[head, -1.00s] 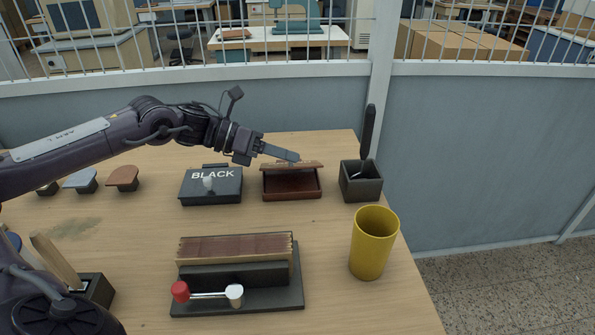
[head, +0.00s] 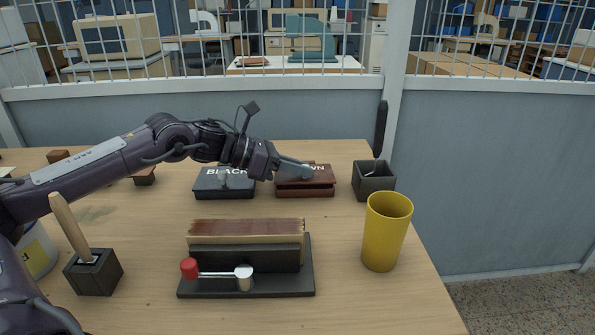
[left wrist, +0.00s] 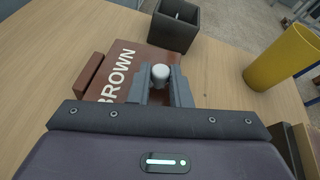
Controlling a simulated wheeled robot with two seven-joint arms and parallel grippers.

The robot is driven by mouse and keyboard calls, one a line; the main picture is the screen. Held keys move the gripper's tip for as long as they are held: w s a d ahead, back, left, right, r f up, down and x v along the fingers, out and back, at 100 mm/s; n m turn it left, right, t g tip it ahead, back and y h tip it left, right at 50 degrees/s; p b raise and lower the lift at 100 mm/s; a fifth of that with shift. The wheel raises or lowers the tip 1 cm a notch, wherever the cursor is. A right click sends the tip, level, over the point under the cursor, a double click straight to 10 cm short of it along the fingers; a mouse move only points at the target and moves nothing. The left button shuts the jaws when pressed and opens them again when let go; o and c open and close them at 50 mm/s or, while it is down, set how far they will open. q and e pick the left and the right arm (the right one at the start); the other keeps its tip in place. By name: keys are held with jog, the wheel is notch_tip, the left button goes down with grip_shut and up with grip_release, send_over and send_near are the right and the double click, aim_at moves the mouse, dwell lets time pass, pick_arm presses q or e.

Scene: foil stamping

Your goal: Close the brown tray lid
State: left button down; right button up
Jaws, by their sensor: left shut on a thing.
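The brown tray (head: 306,190) stands at the back of the table, right of the black tray. Its brown lid (head: 322,173), lettered BROWN, lies over the tray, flat or nearly so; I cannot tell whether it is fully seated. The lid also fills the upper middle of the left wrist view (left wrist: 122,70). My left gripper (head: 303,172) reaches over the lid from the left. In the left wrist view, its fingers (left wrist: 163,92) are shut on the lid's pale round knob (left wrist: 160,73). My right gripper is not in view.
The black tray (head: 225,189) is close on the left. A dark box (head: 373,184) with a tall tool stands close on the right. A yellow cup (head: 386,235) and a lever fixture (head: 248,285) are nearer. A brush holder (head: 94,276) stands at front left.

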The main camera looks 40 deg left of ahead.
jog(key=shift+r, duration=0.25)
pick_arm(q)
jog(key=c, duration=1.3)
grip_release()
jog(key=shift+c, duration=0.2)
jog(key=shift+s+a, duration=0.1)
jog(key=shift+s+a, duration=0.15)
jog(key=shift+a, duration=0.05)
jog(key=b+v, duration=0.2)
jog(key=v, duration=0.4)
jog(key=shift+s+a+r, duration=0.25)
jog(key=shift+s+r, duration=0.05)
jog(key=shift+s, duration=0.1)
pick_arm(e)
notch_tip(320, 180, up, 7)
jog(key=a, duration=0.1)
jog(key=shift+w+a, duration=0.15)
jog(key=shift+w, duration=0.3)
